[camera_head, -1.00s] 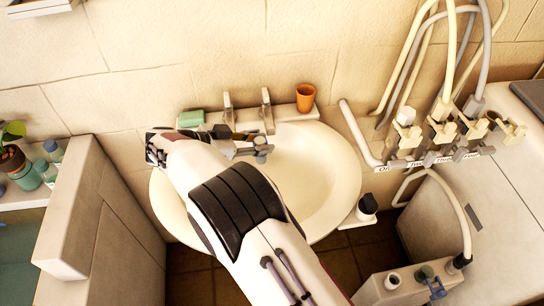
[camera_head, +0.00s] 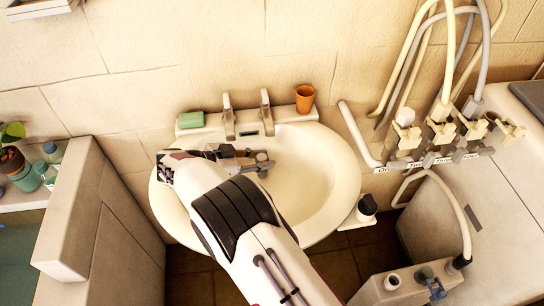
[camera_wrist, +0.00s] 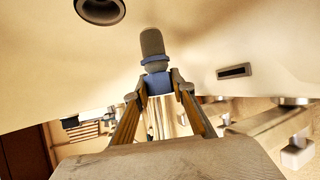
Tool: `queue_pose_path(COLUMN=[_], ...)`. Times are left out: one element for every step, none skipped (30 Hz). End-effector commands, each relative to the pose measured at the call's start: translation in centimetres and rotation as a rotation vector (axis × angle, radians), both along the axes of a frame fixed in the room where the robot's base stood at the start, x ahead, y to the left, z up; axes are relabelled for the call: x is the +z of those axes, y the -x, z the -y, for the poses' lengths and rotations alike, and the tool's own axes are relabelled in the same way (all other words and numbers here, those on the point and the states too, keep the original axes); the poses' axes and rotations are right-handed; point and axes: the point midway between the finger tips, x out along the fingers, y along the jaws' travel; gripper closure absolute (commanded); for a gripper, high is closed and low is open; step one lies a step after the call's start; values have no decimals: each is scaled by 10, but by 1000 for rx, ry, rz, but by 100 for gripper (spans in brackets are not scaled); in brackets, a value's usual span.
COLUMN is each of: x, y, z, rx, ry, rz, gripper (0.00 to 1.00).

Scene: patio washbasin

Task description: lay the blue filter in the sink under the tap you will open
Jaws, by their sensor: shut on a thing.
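My gripper (camera_wrist: 160,82) is shut on the blue filter (camera_wrist: 158,84), which has a blue body and a grey rounded end pointing away from the fingers. In the head view my gripper (camera_head: 262,163) is over the left part of the white sink (camera_head: 322,190), below the taps. The filter cannot be made out clearly there. I cannot tell whether it touches the basin. Two metal taps, the left one (camera_head: 228,116) and the right one (camera_head: 265,112), stand on the sink's back ledge. The wrist view shows the dark round drain (camera_wrist: 100,10) and an overflow slot (camera_wrist: 234,71).
A green soap (camera_head: 191,119) and an orange cup (camera_head: 305,98) stand on the back ledge. Valves with hoses (camera_head: 440,130) are on the wall at the right. A low wall (camera_head: 85,210) stands left of the sink. The right part of the bowl is clear.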

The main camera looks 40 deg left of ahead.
Motion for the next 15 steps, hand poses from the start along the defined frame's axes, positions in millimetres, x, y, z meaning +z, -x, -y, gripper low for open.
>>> queue_pose_path(x=[0,0,0,0,1,1,1,1,1,-4,-7,-9,-10,-11,-12], y=[-5,-8,-12,-15,-19,-24,-27,-31,-34,-33,-32,-32,-32,-32,-32], z=[2,4,6,7,8,10,12,13,14,14,14,14,14,14,14], rx=[-2,-2,-2,-3,-4,-3,-3,-2,-2,0,1,1,0,0,0], ry=[0,0,0,1,0,0,0,-1,-1,1,2,2,1,1,0], rz=[0,0,0,0,0,1,1,0,0,0,-1,-1,0,0,0], gripper=[97,97,97,97,97,97,97,97,97,97,97,97,97,97,97])
